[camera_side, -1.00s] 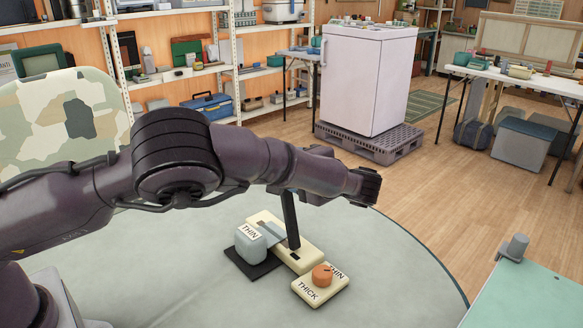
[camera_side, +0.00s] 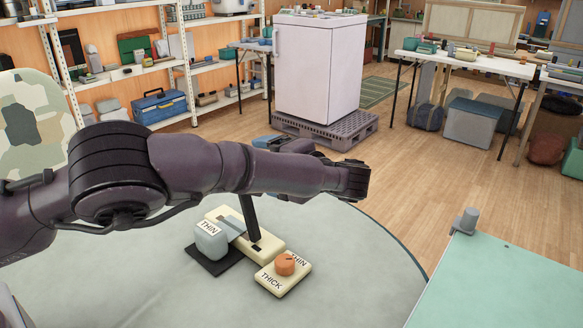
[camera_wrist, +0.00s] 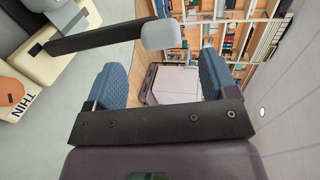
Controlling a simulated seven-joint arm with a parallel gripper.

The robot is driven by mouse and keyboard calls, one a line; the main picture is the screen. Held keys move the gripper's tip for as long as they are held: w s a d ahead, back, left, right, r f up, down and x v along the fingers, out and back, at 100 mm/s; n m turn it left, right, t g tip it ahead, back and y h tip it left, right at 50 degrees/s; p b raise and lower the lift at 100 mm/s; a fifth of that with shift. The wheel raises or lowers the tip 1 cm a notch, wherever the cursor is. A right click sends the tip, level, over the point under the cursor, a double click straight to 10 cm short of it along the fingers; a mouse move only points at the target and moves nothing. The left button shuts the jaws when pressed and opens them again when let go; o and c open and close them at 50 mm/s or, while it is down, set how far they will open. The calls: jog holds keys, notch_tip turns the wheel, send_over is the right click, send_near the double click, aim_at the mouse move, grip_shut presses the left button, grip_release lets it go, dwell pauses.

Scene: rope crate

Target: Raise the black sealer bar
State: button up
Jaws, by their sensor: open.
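The black sealer bar (camera_side: 250,217) stands steeply raised from its cream base (camera_side: 265,243), leaning slightly left, and its upper part is hidden behind my arm in the side view. In the wrist view the bar (camera_wrist: 95,37) runs in from the left and ends in a rounded grey grip (camera_wrist: 161,34). My gripper (camera_wrist: 160,68) is open, its blue fingers spread. The grip lies just beyond the fingertips and between them in the picture, with no contact showing. In the side view the gripper is mostly hidden behind my arm.
A cream box with an orange knob (camera_side: 285,263), marked THIN and THICK, stands in front. They are on a round table (camera_side: 345,275). A green bench (camera_side: 500,285) is at the right.

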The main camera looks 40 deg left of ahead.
jog(key=v, duration=0.6)
jog(key=shift+d, duration=0.4)
jog(key=shift+r, duration=0.15)
jog(key=s+a+f+m+g+h, duration=0.2)
jog(key=s+a+f+m+h, duration=0.1)
jog(key=s+a+h, duration=0.3)
jog(key=s+a+r+n+t+h, duration=0.1)
jog(key=s+a+r+t+h, duration=0.1)
jog(key=s, duration=0.5)
jog(key=s+a+r+n+t+h, duration=0.1)
jog(key=s+a+r+t+h, duration=0.1)
jog(key=s+a+r+h, duration=0.2)
jog(key=s+a+r+n+t+h, duration=0.2)
jog(key=s+r, duration=0.5)
jog(key=s, duration=0.5)
jog(key=shift+s+a+t+h, duration=0.2)
jog(key=shift+a+t+h, duration=0.1)
jog(key=shift+a+h, duration=0.3)
